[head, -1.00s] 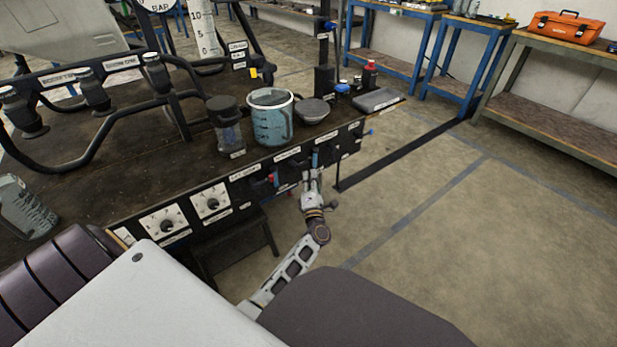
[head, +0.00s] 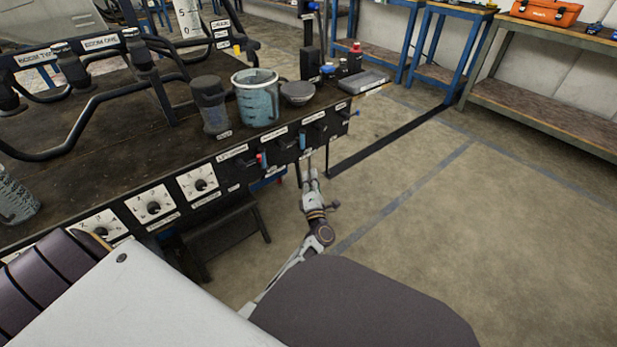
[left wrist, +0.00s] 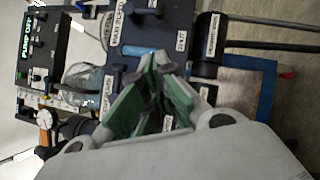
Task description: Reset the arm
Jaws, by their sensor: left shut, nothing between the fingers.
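My left gripper (head: 307,168) is at the right part of the bench's front panel (head: 240,170), just below a valve with a blue lever (head: 303,142). In the left wrist view its green-padded fingers (left wrist: 152,98) are shut and empty. Labelled black panel parts (left wrist: 160,25) and a blue lever (left wrist: 140,51) lie behind the fingers there. Whether the fingertips touch the panel is hard to tell. My right gripper is not in view.
A black step stool (head: 225,240) stands below the panel. Floor to the right (head: 440,220) is clear. An orange toolbox (head: 545,12) sits on a far bench.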

